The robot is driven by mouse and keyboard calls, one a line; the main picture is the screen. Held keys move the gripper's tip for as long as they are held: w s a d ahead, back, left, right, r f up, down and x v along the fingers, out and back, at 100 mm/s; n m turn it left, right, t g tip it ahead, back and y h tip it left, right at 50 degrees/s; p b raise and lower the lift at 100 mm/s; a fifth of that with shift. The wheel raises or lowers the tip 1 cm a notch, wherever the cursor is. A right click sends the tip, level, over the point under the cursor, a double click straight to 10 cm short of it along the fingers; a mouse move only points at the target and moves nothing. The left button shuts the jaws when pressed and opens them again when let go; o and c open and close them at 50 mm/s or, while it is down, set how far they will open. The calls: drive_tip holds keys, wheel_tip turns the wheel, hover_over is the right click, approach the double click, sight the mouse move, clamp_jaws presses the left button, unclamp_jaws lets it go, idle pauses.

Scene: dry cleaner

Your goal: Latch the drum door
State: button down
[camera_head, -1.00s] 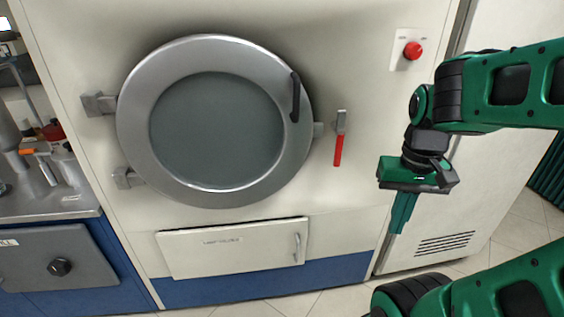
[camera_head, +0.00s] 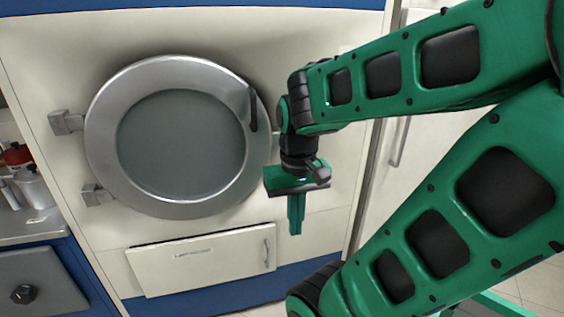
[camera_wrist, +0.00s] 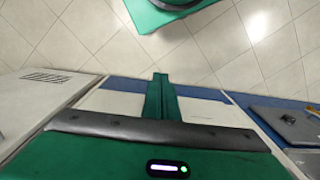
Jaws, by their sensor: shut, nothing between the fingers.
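The drum door (camera_head: 103,150) is a round grey metal door with a dark glass window, on the front of a cream machine. It lies against the machine front; I cannot tell whether it is fully closed. A black handle (camera_head: 253,108) stands upright on its right rim. The red-handled latch lever beside the door is hidden behind my arm now. My gripper (camera_head: 296,232) points down, shut and empty, to the right of the door's lower edge and apart from it. In the wrist view my gripper (camera_wrist: 160,78) shows its fingers together above the floor side of the machine.
A cream lower panel (camera_head: 205,262) with a small handle sits below the door. Two hinge blocks (camera_head: 66,122) are at the door's left. A metal counter (camera_head: 30,228) with a pot (camera_head: 33,186) stands at left. Tiled floor (camera_wrist: 215,45) is open in front.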

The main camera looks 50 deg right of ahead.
drive_tip(key=w+d+r+h, duration=0.2)
drive_tip(key=w+d, duration=0.1)
drive_tip(key=w, duration=0.3)
drive_tip(key=w+d+r+t+h, duration=0.1)
drive_tip(key=w+d+r+h, duration=0.1)
drive_tip(key=w, duration=0.5)
drive_tip(key=w+d+r+n+t+h, duration=0.1)
drive_tip(key=w+d+r+h, duration=0.2)
drive_tip(key=w+d, duration=0.3)
drive_tip(key=shift+w+d+r, duration=0.15)
drive_tip(key=shift+w+r, duration=0.05)
drive_tip(key=shift+r, duration=0.15)
drive_tip(key=d+f, duration=0.8)
drive_tip(key=d, duration=0.1)
drive_tip(key=shift+w+d, duration=0.2)
drive_tip(key=shift+w, duration=0.05)
drive_tip(key=shift+s+d, duration=0.15)
